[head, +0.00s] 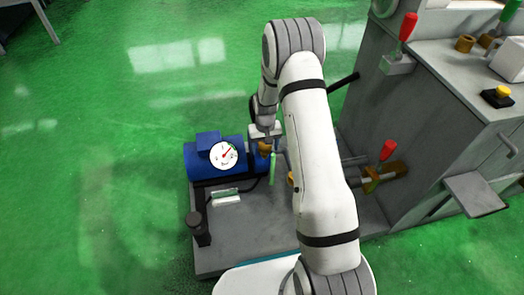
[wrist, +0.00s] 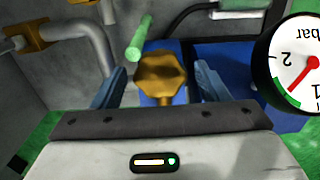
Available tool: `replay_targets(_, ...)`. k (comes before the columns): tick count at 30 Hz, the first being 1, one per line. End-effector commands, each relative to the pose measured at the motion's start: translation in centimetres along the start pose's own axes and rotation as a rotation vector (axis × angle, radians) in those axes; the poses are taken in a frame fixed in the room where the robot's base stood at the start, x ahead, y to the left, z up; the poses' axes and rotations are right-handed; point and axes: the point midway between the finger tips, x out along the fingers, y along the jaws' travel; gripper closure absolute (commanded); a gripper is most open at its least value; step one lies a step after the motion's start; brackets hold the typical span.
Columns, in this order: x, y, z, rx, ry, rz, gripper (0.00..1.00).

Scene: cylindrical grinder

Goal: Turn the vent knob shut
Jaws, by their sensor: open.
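The vent knob, a brass-coloured lobed knob (wrist: 161,75), sits on a brass stem on the blue tank in the wrist view. In the head view the brass knob (head: 265,147) shows small beside the right end of the blue tank (head: 178,162), partly covered by my arm. My gripper (wrist: 157,92) is open, with one finger on each side of the knob. Gaps show between the fingers and the knob. The knob's stem is partly hidden behind the gripper body.
A round pressure gauge (head: 223,155) is mounted on the tank, close to my gripper's right in the wrist view (wrist: 298,65). A green rod (wrist: 139,38) stands just beyond the knob. A grey machine cabinet (head: 420,130) with red-handled levers stands right. Green floor lies open at left.

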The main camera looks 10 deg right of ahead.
Motion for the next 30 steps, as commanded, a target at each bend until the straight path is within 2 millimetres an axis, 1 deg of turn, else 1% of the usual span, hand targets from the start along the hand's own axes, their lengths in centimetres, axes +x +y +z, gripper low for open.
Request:
replay_targets(1, 0.7, 0.0, 0.0, 0.000, 0.000, 0.000, 0.32)
replay_targets(3, 0.9, 0.0, 0.0, 0.000, 0.000, 0.000, 0.32)
replay_targets(9, 0.8, 0.0, 0.0, -0.001, 0.001, 0.000, 0.32)
replay_targets(11, 0.8, 0.0, 0.0, -0.001, 0.001, 0.000, 0.36)
replay_targets(26, 0.8, -0.1, 0.0, -0.001, 0.000, 0.000, 0.77)
replay_targets(27, 0.8, -1.2, 0.0, -0.003, 0.000, 0.000, 0.70)
replay_targets(28, 0.8, -0.9, 0.0, -0.002, 0.000, -0.001, 0.68)
replay_targets(30, 0.8, -0.6, 0.0, 0.002, 0.000, -0.001, 0.76)
